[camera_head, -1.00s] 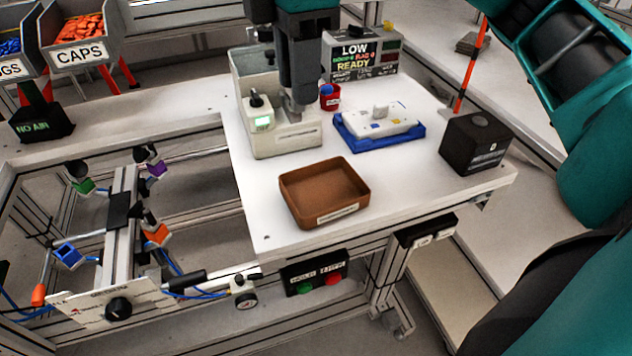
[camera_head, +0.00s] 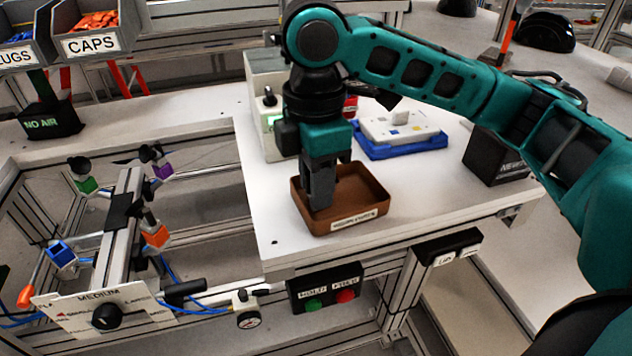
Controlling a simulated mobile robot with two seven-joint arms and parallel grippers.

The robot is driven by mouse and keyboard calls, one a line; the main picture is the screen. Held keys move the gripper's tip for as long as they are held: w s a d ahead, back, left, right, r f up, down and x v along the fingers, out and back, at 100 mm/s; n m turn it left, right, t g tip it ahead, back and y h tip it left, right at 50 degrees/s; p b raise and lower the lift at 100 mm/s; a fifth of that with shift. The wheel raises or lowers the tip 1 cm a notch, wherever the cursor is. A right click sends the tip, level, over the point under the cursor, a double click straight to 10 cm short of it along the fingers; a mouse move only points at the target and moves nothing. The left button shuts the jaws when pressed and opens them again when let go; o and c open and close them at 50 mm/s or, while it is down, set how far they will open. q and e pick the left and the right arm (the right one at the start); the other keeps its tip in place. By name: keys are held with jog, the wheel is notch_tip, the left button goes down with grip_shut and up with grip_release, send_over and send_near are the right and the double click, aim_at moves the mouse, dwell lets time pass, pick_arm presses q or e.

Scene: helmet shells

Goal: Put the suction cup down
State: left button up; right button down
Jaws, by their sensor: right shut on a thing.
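My right gripper (camera_head: 321,205) reaches down from above into the brown tray (camera_head: 376,205), at its left part, with the fingers pointing down. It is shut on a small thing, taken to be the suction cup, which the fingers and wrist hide. I cannot tell whether it touches the tray floor. The tray stands near the front edge of the white table (camera_head: 270,220), with a label on its front. My left gripper is not in view.
A blue tray (camera_head: 405,150) with a white panel and a black box (camera_head: 492,158) stand right of the brown tray. A grey device (camera_head: 262,72) stands behind my wrist. At left is a frame with colored suction fittings (camera_head: 155,236). The table's left front is clear.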

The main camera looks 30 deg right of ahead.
jog(key=c, duration=1.1)
grip_release()
jog(key=shift+c, duration=0.2)
jog(key=o, duration=0.3)
jog(key=shift+o, duration=0.2)
notch_tip(320, 180, up, 12)
jog(key=p, duration=0.4)
jog(key=shift+s+a, duration=0.1)
